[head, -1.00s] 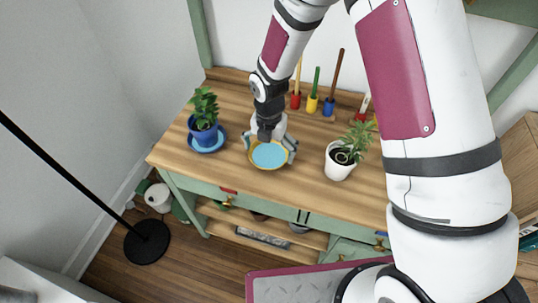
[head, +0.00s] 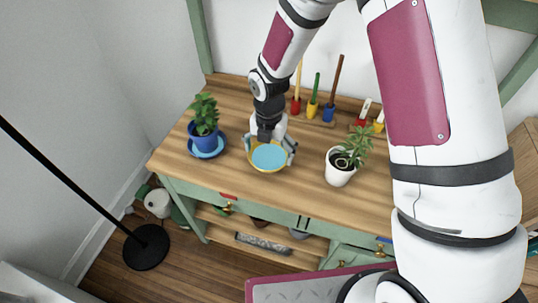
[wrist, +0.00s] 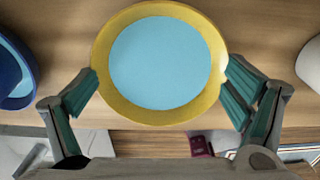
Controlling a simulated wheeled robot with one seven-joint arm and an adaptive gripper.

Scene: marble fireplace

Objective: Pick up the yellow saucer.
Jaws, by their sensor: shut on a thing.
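The yellow saucer (head: 268,170) is on the left half of the wooden worktop in the head view. It has a yellow rim and a light blue middle. My gripper (head: 270,149) reaches it from behind, with a finger at each side of the rim. In the wrist view the saucer (wrist: 155,112) fills the upper middle, between the two fingertips of my gripper (wrist: 160,76). The fingers are shut on its left and right edges. I cannot tell whether its underside touches the worktop.
A blue pot (head: 204,142) with a plant stands on a blue saucer (head: 207,154) to the left. A white pot (head: 339,176) with a plant stands to the right. Several upright tools stand behind. The worktop (head: 303,198) is clear at the front.

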